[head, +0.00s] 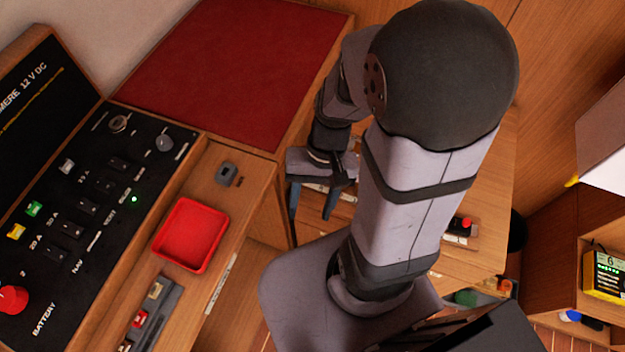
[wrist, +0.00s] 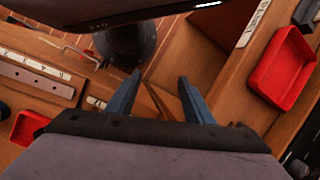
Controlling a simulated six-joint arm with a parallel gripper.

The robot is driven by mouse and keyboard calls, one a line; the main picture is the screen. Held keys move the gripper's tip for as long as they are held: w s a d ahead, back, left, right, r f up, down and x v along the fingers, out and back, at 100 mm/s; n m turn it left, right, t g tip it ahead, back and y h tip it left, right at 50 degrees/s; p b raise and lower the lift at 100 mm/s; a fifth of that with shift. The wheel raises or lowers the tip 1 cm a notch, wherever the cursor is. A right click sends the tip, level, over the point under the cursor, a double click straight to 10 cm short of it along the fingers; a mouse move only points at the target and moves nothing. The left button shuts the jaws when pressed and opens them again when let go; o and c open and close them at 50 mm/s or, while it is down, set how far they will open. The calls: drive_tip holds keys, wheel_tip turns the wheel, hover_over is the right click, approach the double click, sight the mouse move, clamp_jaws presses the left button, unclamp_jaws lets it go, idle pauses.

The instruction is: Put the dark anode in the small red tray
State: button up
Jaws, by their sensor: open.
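A small dark grey piece with a notch (head: 226,174), which looks like the anode, lies on the wooden ledge just above the red tray (head: 190,234) in the head view. The tray is shallow and looks empty. My gripper (head: 311,212) is open and empty, pointing down to the right of the ledge. Its blue fingers are spread in the wrist view (wrist: 160,77), with nothing between them.
A black switch panel (head: 95,200) borders the ledge on the left. A fuse strip (head: 152,312) lies below the tray. A maroon pad (head: 225,75) is behind. Another small red open box (wrist: 28,127) shows at the wrist view's left. A gap lies between ledge and right-hand bench.

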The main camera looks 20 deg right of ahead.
drive_tip(key=w+r+n+h, duration=0.1)
drive_tip(key=w+d+n+t+h, duration=0.1)
drive_tip(key=w+d+r+n+t+h, duration=0.1)
drive_tip(key=w+n, duration=0.1)
drive_tip(key=shift+r, duration=0.3)
drive_tip(key=shift+r+p, duration=0.55)
drive_tip(key=shift+p, duration=0.05)
idle(0.7)
